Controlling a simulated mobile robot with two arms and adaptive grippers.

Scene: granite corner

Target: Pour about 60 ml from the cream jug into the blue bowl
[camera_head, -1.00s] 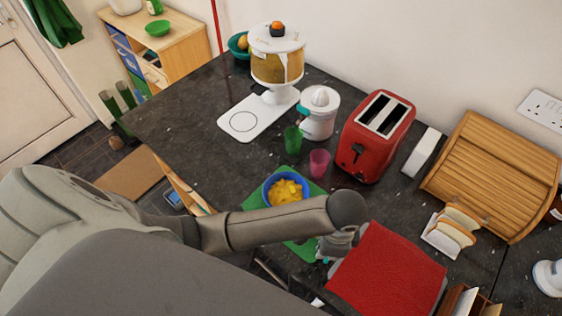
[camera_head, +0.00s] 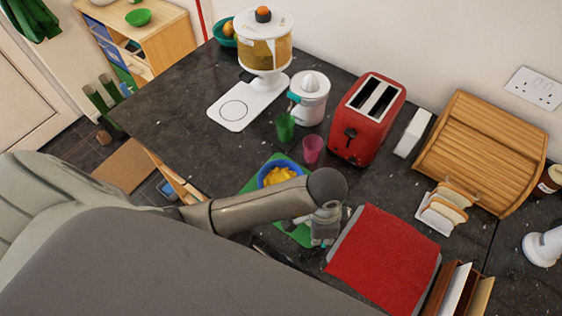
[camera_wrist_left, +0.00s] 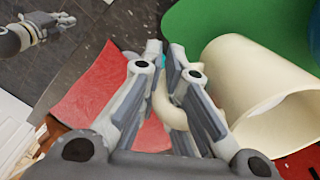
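The blue bowl (camera_head: 264,181) stands on a green mat (camera_head: 250,184), with yellow pieces in it. My forearm covers its near side in the head view. The cream jug (camera_wrist_left: 235,75) is large at the right of the left wrist view, its round mouth turned toward the lower right. My left gripper (camera_wrist_left: 165,58) has its fingers close together around the jug's handle (camera_wrist_left: 164,105) and looks shut on it. In the head view my left gripper (camera_head: 323,228) is right of and nearer than the bowl. My right gripper (camera_wrist_left: 42,27) shows small in the left wrist view; its finger gap is unclear.
A red cloth (camera_head: 385,260) lies right of my left gripper. Behind the bowl stand a pink cup (camera_head: 313,149), a green cup (camera_head: 285,127) and a red toaster (camera_head: 367,120). A toast rack (camera_head: 434,221) and bread bin (camera_head: 483,150) are at the right.

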